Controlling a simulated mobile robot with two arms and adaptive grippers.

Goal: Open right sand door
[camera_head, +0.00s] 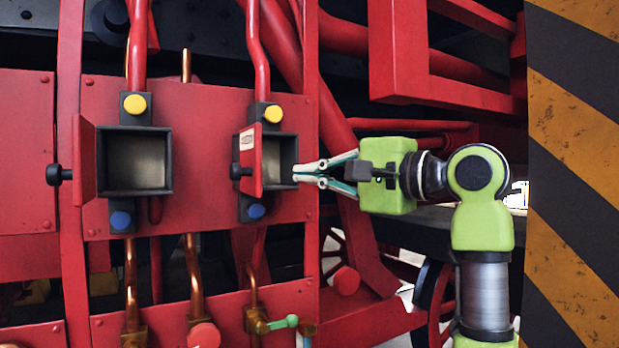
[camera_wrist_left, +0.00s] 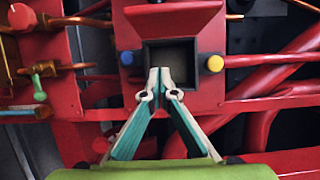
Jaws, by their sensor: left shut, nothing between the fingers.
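The right sand door (camera_head: 251,161) is a small red panel with a black knob, swung partly open to the left of its dark box (camera_head: 281,160). The box's opening shows on the right side of the panel. In the left wrist view the red door (camera_wrist_left: 176,17) stands at the top edge of the box opening (camera_wrist_left: 172,50). My left gripper (camera_head: 296,174) reaches in from the right, with its tips by the right edge of the box. In the left wrist view its fingers (camera_wrist_left: 160,75) are together, empty, in front of the opening. My right gripper is not in view.
The left sand box (camera_head: 137,163) has its red door (camera_head: 84,161) swung wide open to the left. Yellow and blue caps sit above and below each box. Red pipes and frames lie behind my arm. A striped orange-and-black post (camera_head: 575,170) stands at the right.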

